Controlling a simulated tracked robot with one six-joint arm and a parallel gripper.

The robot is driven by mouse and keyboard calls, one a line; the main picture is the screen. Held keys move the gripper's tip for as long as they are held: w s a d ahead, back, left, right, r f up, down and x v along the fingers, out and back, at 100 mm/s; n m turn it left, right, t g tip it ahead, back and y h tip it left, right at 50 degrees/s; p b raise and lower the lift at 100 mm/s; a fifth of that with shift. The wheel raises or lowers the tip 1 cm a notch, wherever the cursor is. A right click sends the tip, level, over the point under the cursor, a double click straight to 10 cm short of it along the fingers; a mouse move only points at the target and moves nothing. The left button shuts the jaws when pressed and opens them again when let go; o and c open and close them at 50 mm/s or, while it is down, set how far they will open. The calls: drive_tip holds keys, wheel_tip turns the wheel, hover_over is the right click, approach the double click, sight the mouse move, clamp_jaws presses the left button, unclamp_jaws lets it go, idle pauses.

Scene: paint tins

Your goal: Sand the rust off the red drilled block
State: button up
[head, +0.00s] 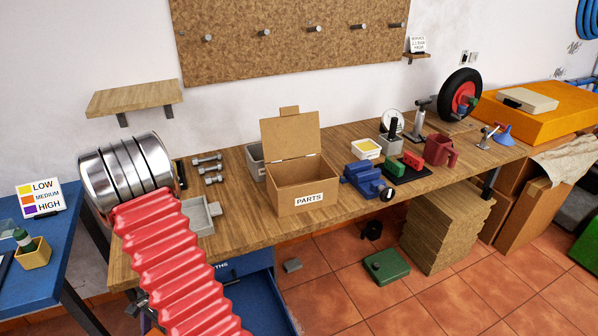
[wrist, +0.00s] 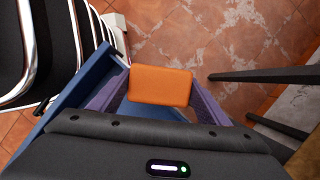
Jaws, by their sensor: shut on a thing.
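A small red block (head: 412,161), likely the drilled one, sits on a black mat (head: 408,176) on the workbench, beside a green block (head: 392,167). Its holes and any rust are too small to make out. My gripper (wrist: 160,88) has purple fingers and is shut on an orange rounded block (wrist: 160,85), which looks like a sanding block. In the wrist view it is held above the tiled floor, well away from the red block. In the head view the fingers and the orange block are hidden behind my arm.
A blue vise (head: 366,180) stands left of the mat, with a cardboard parts box (head: 302,185) farther left. A dark red container (head: 440,150) and a wheel (head: 461,95) stand right. An open blue drawer (head: 250,295) juts out below the bench. A green case (head: 386,266) lies on the floor.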

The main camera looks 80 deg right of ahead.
drive_tip(key=w+a+r+n+g+h, duration=0.2)
drive_tip(key=w+a+n, duration=0.3)
drive_tip(key=a+n, duration=0.4)
drive_tip(key=w+a+r+n+g+h, duration=0.2)
drive_tip(key=w+a+r+n+g, duration=0.2)
drive_tip(key=n, duration=0.8)
drive_tip(key=w+a, duration=0.2)
drive_tip(key=a, duration=0.2)
drive_tip(key=shift+w+a+r+n, duration=0.15)
drive_tip(key=shift+a+r+n, duration=0.15)
drive_tip(key=shift+a+r, duration=0.1)
drive_tip(key=shift+a, duration=0.1)
